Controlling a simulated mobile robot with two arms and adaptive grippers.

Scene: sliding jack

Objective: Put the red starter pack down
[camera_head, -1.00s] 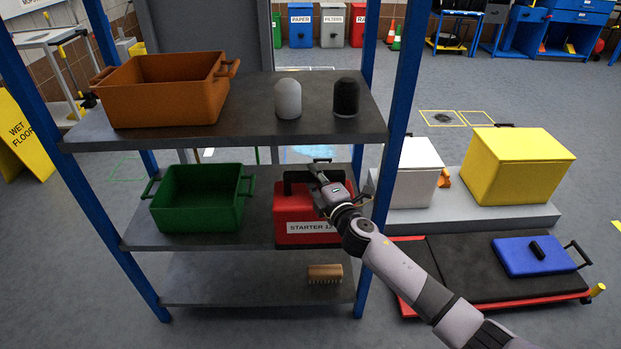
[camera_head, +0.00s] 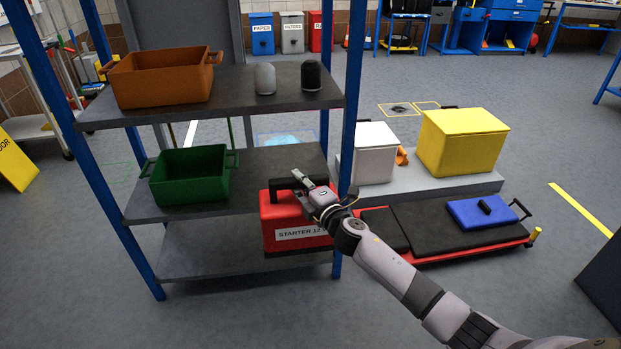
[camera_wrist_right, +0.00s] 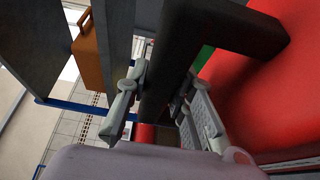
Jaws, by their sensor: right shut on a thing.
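The red starter pack (camera_head: 283,216) is a red box with a black handle and a white label reading "STARTER 12". In the head view it hangs at the front right of the shelf rack, in front of the middle shelf's edge. My right gripper (camera_head: 308,188) is shut on its black handle. In the right wrist view the handle (camera_wrist_right: 168,75) passes between my fingers (camera_wrist_right: 155,112), and the red body (camera_wrist_right: 275,100) fills the right side. My left gripper is not in view.
The middle shelf (camera_head: 265,165) holds a green crate (camera_head: 190,186) and has bare room to its right. The top shelf holds an orange crate (camera_head: 165,85) and two small domed items. A red-edged trolley (camera_head: 420,225) carries a blue box (camera_head: 485,212). A blue rack post (camera_head: 352,100) stands close by.

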